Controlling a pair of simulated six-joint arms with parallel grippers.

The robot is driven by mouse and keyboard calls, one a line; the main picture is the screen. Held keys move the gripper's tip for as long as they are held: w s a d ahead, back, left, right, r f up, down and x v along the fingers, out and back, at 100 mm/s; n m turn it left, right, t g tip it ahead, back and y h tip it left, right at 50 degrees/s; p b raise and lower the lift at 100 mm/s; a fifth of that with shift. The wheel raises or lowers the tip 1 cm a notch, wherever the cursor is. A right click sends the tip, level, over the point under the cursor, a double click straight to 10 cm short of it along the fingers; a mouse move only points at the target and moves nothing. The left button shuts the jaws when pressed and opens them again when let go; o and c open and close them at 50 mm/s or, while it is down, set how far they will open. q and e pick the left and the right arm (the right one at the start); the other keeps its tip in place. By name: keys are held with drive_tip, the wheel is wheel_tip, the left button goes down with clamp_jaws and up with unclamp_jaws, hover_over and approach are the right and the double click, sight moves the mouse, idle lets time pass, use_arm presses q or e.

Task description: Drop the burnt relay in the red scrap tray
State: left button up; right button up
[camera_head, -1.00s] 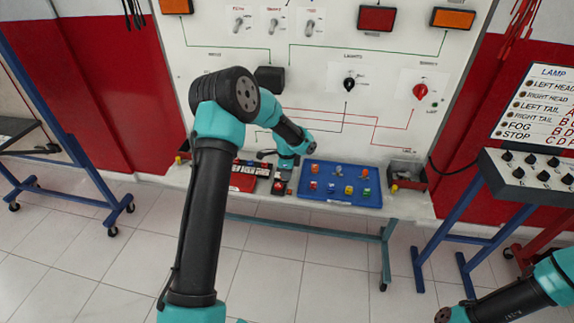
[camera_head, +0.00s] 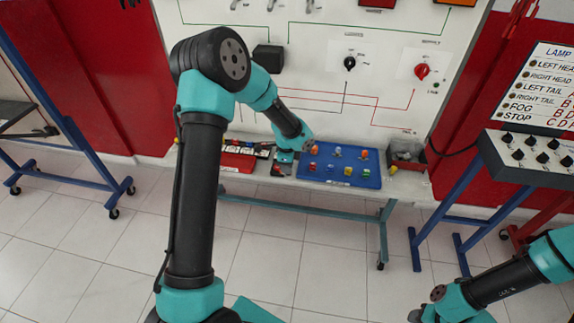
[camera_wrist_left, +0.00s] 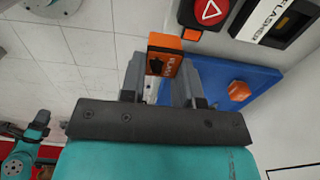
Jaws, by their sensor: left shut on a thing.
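A flat red tray or case (camera_head: 237,161) with white and black parts lies left of the gripper. A dark bin with a red side (camera_head: 421,160) stands right of the blue tray. I cannot tell which is the scrap tray. My right gripper (camera_head: 417,315) is partly cut off.
The blue tray holds several small coloured parts, including an orange one (camera_wrist_left: 239,91). A red hazard button (camera_wrist_left: 209,11) and a black unit labelled flasher (camera_wrist_left: 290,22) are close to the left gripper. The upright white board (camera_head: 320,65) rises behind the bench.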

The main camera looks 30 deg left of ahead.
use_arm(q)
drive_tip(key=shift+r, duration=0.1)
drive_tip(key=shift+r, duration=2.9)
